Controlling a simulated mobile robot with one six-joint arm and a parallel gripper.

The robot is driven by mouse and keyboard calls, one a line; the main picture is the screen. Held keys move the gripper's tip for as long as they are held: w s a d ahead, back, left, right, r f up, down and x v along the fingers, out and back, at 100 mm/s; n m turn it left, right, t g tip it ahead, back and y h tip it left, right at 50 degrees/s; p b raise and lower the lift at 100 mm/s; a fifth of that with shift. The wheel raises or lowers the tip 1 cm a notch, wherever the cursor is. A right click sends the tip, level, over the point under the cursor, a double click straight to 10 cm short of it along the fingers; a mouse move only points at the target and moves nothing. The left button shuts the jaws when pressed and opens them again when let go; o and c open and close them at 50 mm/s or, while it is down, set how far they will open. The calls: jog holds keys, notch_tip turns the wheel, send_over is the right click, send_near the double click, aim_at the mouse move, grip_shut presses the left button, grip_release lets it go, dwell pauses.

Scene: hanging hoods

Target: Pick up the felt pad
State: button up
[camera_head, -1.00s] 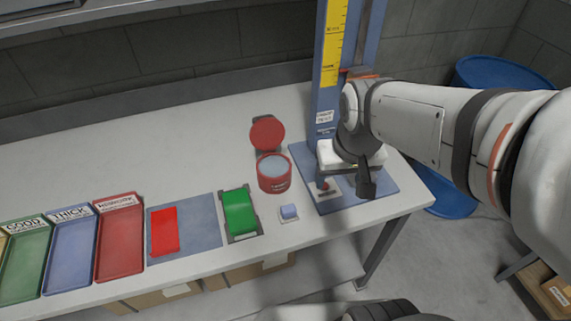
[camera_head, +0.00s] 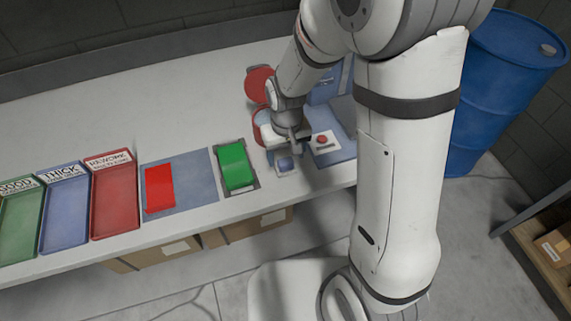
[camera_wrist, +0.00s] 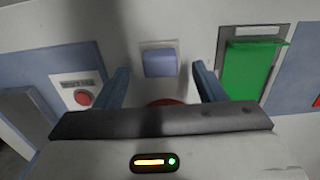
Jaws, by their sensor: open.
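The felt pad appears to be the small blue block (camera_head: 286,164) on a white square plate near the table's front edge. In the wrist view the blue block (camera_wrist: 159,63) lies ahead, in line with the gap between my two fingers. My gripper (camera_head: 293,147) is open and empty, above and just behind the block in the head view. Its fingers (camera_wrist: 162,70) stand to either side in the wrist view, and neither seems to touch the block. The exact height above it is hard to tell.
A green block (camera_head: 237,165) in a dark holder is left of the pad. A red tin (camera_head: 261,127) is partly hidden behind my gripper. Red, blue and green trays line the left.

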aim_at(285, 161)
jog(key=shift+w+f, duration=0.15)
jog(key=shift+f, duration=1.8)
jog(key=c, duration=0.8)
